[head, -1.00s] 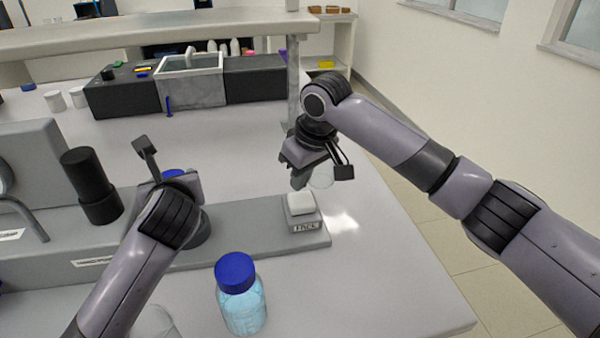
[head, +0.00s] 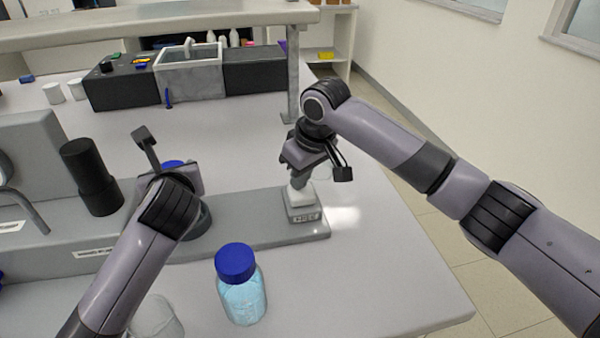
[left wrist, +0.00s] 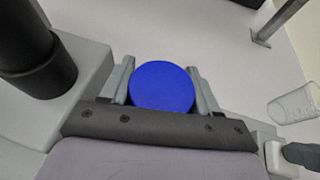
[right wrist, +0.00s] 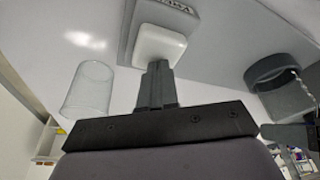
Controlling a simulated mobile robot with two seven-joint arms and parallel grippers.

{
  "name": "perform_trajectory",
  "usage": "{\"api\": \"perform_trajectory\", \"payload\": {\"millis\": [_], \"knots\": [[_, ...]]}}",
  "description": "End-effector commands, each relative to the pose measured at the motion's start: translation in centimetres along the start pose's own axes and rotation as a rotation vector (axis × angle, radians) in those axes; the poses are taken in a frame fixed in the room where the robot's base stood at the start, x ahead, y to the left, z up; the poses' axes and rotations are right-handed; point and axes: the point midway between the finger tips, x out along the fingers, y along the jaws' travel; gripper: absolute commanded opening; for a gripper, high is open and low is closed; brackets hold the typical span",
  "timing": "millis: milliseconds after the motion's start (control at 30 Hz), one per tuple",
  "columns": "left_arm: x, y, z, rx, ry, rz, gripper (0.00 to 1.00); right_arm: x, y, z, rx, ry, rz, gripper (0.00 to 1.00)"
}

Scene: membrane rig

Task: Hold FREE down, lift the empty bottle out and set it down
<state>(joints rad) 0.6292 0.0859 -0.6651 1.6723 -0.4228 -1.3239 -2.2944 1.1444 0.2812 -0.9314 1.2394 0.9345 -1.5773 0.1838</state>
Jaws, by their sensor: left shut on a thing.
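The empty bottle shows only as a blue cap (left wrist: 162,87) between the fingers of my left gripper (left wrist: 160,88), which is shut on it. In the head view the cap (head: 172,164) peeks out behind my left wrist, and the bottle's body is hidden. A grey ring (head: 201,220) shows partly beside that wrist. My right gripper (right wrist: 157,72) is shut and empty, pointing down. Its fingertips meet the white FREE button (right wrist: 160,46) on its grey block (head: 302,212) at the right end of the grey base. How far the button is pressed I cannot tell.
A blue-capped bottle of light-blue liquid (head: 241,292) stands in front of the base. A clear beaker (head: 158,316) is left of it; another (right wrist: 90,92) is beyond the button. A black cylinder (head: 92,177) stands at left. The front right of the bench (head: 365,285) is clear.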

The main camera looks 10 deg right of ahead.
Motion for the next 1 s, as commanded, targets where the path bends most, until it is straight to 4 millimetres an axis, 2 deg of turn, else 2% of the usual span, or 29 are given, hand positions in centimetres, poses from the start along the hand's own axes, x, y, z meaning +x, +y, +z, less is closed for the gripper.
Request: {"api": "perform_trajectory", "payload": {"millis": [333,1000], "knots": [[0.0,0.0,-0.1,0.001,0.002,0.0,0.23,1.2,0.0,0.4,0.001,-0.002,-0.001,0.0],[0.0,0.0,0.0,0.0,-0.001,0.0,0.23,1.7,-0.1,0.7,0.001,-0.008,-0.002,0.0]]}}
